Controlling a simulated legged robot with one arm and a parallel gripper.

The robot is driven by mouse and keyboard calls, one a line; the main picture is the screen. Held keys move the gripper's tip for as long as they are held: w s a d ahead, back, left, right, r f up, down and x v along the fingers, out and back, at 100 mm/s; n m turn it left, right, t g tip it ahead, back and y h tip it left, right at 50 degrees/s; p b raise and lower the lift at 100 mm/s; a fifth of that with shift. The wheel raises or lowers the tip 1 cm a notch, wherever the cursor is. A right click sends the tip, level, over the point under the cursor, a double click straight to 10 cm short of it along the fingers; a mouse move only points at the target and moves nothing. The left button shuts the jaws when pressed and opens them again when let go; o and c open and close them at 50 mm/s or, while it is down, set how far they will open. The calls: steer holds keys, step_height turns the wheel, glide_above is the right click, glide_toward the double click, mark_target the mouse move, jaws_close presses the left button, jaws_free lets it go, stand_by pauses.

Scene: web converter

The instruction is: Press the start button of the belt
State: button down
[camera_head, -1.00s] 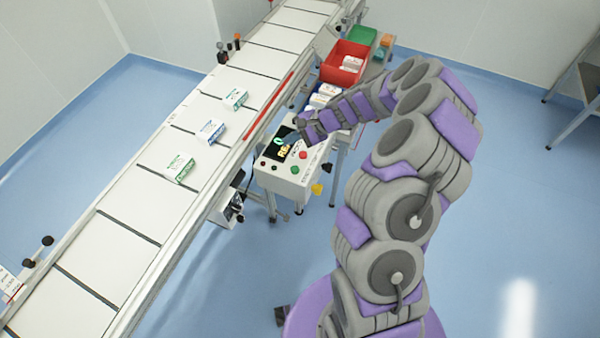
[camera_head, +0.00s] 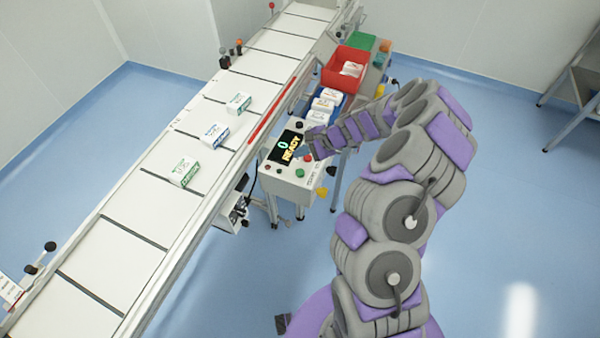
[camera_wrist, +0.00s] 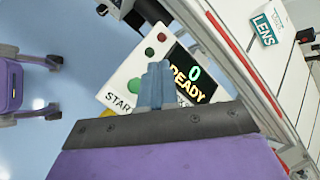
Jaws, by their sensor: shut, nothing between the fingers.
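The white control box (camera_head: 285,183) stands beside the belt (camera_head: 150,205). Its dark display (camera_head: 286,147) reads "0 READY". A green button (camera_head: 300,172) sits near the front edge, with a red button (camera_head: 307,158) behind it. In the wrist view, the large green button (camera_wrist: 134,87) is beside the word START (camera_wrist: 117,103), its right side partly covered by my fingers. My gripper (camera_head: 310,148) is shut and empty, over the box's right side by the red button. Its closed fingers show in the wrist view (camera_wrist: 155,82). I cannot tell whether they touch the panel.
Three small cartons (camera_head: 214,134) lie on the belt. Behind the box are blue bins with cartons (camera_head: 322,105), a red bin (camera_head: 345,63) and a green bin (camera_head: 362,41). A yellow part (camera_head: 321,191) juts from the box's right side. The floor to the right is open.

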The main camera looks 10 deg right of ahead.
mark_target(302, 172)
steer(key=f, duration=0.1)
steer(key=f+b, duration=0.1)
steer(key=shift+a+f, duration=0.3)
steer(key=shift+f, duration=0.05)
steer(key=f+b, duration=0.1)
steer(key=d+f+b, duration=0.1)
steer(key=f, duration=0.1)
steer(key=d+f+b, duration=0.1)
steer(key=shift+d+f, duration=0.15)
steer(key=shift+f, duration=0.1)
steer(key=shift+a, duration=0.95)
steer(key=shift+d, duration=0.75)
steer(key=shift+a, duration=0.55)
steer(key=shift+d, duration=0.45)
steer(key=shift+a, duration=0.35)
steer(key=shift+f+b, duration=0.1)
steer(key=shift+b, duration=0.2)
